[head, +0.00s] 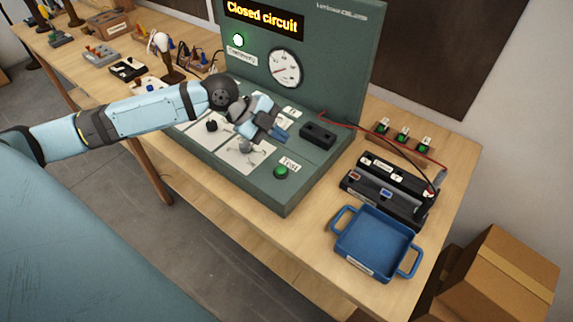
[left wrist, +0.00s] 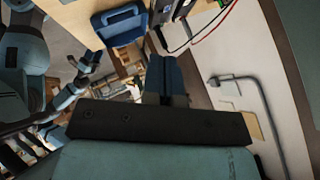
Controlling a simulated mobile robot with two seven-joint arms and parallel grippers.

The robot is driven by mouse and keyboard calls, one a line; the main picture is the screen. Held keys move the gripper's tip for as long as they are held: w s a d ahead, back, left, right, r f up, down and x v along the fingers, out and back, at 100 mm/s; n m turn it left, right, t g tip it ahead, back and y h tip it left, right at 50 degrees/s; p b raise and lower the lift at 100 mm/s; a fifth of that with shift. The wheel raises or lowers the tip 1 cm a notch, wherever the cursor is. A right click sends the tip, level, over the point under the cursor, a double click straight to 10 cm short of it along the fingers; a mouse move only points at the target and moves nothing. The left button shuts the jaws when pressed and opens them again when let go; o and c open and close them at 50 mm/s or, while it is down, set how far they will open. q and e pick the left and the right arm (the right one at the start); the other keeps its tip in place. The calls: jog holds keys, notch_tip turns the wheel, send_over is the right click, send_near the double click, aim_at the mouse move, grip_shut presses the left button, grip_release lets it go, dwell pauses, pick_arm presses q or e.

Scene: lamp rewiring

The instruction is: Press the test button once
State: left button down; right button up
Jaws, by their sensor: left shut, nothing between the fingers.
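The test button (head: 281,171) is a green round button near the front right corner of the green test panel's base (head: 285,196), beside a small "Test" label (head: 290,162). My left gripper (head: 280,134) is shut and empty above the base, up and behind the button in the head view, apart from it. Its closed blue fingers also show in the left wrist view (left wrist: 162,75), where I cannot make out the button. What looks like my right gripper (left wrist: 89,62) shows small at the left of the left wrist view; its jaws are unclear.
A black block (head: 318,135) with a red wire sits right of my left gripper. A blue tray (head: 348,258) and a black battery holder (head: 354,188) stand to the right.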

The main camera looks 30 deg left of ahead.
pick_arm(q)
jog(key=b, duration=0.6)
send_over(280, 171)
notch_tip(280, 171, down, 8)
jog(key=shift+f, duration=0.1)
jog(key=shift+f+b, duration=0.25)
jog(key=shift+b, duration=0.05)
jog(key=shift+f, duration=0.1)
dwell(0.6)
dwell(1.0)
jog(key=shift+f, duration=0.4)
